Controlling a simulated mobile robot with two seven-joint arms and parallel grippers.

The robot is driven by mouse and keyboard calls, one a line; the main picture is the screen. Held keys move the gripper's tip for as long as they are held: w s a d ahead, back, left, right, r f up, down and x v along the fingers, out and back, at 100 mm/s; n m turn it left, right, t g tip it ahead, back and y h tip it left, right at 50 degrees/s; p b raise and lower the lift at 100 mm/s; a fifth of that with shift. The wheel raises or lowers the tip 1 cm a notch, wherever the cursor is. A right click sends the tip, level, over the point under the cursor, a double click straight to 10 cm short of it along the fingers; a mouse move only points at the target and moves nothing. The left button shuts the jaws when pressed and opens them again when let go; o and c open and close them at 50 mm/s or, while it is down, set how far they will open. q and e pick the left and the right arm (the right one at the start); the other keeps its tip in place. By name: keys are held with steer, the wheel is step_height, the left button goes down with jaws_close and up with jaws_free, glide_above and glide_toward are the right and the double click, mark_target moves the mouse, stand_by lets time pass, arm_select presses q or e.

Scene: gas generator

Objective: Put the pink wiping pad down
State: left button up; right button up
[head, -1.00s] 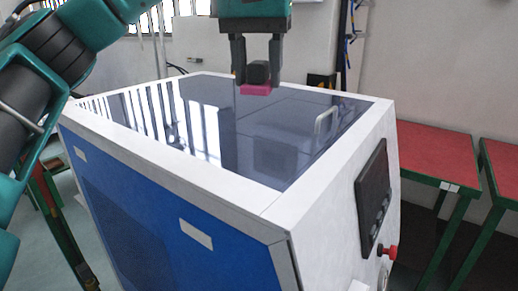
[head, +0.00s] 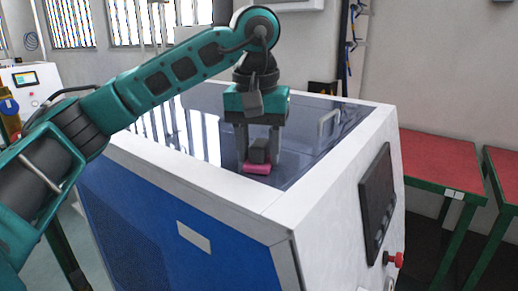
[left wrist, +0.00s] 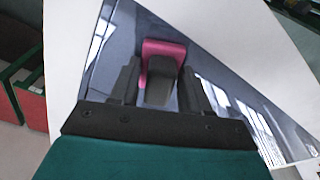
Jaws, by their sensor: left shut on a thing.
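The pink wiping pad (head: 257,168) has a dark grey block-shaped handle (head: 259,151) on top. My left gripper (head: 259,157) is shut on the handle, with a finger on each side and the pad below. The pad is low over the dark glossy top (head: 300,150) of the white and blue machine, near its front edge; I cannot tell whether it touches. In the left wrist view the pink pad (left wrist: 163,47) shows beyond the handle (left wrist: 160,83), between the fingers. My right gripper is not in view.
The machine has a raised white rim (head: 215,195) around its dark top, and a clear handle (head: 328,122) stands at the right. A red knob (head: 394,259) sticks out of the right side. Red-topped tables (head: 435,160) stand at the right.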

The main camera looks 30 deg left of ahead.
mark_target(257, 147)
arm_select(q)
steer(key=o, duration=0.9)
steer(key=r+p, duration=0.1)
steer(key=r, duration=0.3)
steer(key=s+r+p, duration=0.1)
steer(key=r, duration=0.3)
steer(key=r+p, duration=0.1)
steer(key=r, duration=0.3)
steer(key=shift+s+d, duration=0.2)
steer(key=shift+s, duration=0.05)
